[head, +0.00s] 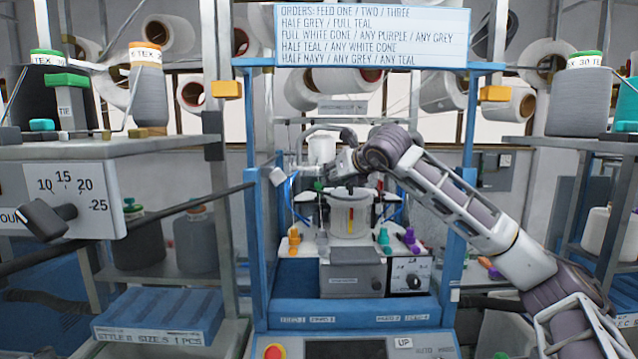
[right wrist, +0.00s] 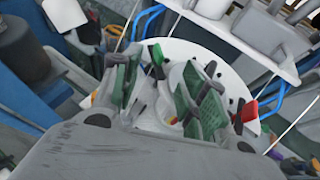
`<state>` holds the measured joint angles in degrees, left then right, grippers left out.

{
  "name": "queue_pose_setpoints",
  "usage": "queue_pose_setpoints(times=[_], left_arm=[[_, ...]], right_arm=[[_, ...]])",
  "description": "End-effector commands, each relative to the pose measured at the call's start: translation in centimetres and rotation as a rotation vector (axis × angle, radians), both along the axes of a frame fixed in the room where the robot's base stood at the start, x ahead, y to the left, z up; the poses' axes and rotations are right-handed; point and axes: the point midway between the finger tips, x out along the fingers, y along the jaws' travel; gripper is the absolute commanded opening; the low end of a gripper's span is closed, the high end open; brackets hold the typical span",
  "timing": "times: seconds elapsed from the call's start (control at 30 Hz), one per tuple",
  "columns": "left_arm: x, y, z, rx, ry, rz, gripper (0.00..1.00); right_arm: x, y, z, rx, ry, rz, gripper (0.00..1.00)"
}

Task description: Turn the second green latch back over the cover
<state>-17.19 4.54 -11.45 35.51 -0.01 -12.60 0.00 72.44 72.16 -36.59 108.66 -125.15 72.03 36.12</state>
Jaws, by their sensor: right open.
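The round white cover (right wrist: 175,52) fills the middle of the right wrist view, with small dark holes near its rim. In the head view the pale cylinder body (head: 350,217) stands below my right gripper (head: 332,172). A green latch (right wrist: 155,56) stands up near the cover's far edge, between the fingertips of my right gripper (right wrist: 162,85) in the picture. The gripper is open, with green pads on its fingers. I cannot tell whether a finger touches the latch. A small green part (head: 319,186) shows beside the gripper in the head view. My left gripper is not in view.
A red part (right wrist: 250,112) sits at the cover's right edge. Blue frame posts (head: 256,245) stand either side of the machine. Orange (head: 293,240), teal (head: 384,238) and purple (head: 410,240) pieces stand on the front deck. White yarn strands run close to the cover.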

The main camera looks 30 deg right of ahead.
Motion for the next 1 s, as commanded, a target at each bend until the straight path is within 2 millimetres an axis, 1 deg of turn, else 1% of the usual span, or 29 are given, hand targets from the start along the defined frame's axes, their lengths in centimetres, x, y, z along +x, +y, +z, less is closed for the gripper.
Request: queue_pose_setpoints(times=[0.4, 1.0], left_arm=[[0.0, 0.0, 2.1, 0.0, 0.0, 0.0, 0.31], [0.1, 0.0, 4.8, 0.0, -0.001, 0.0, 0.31]], right_arm=[[4.4, -0.6, -1.7, 0.001, 0.003, 0.001, 0.43], [9.3, -1.3, -3.7, 0.001, 0.002, 0.0, 0.43]])
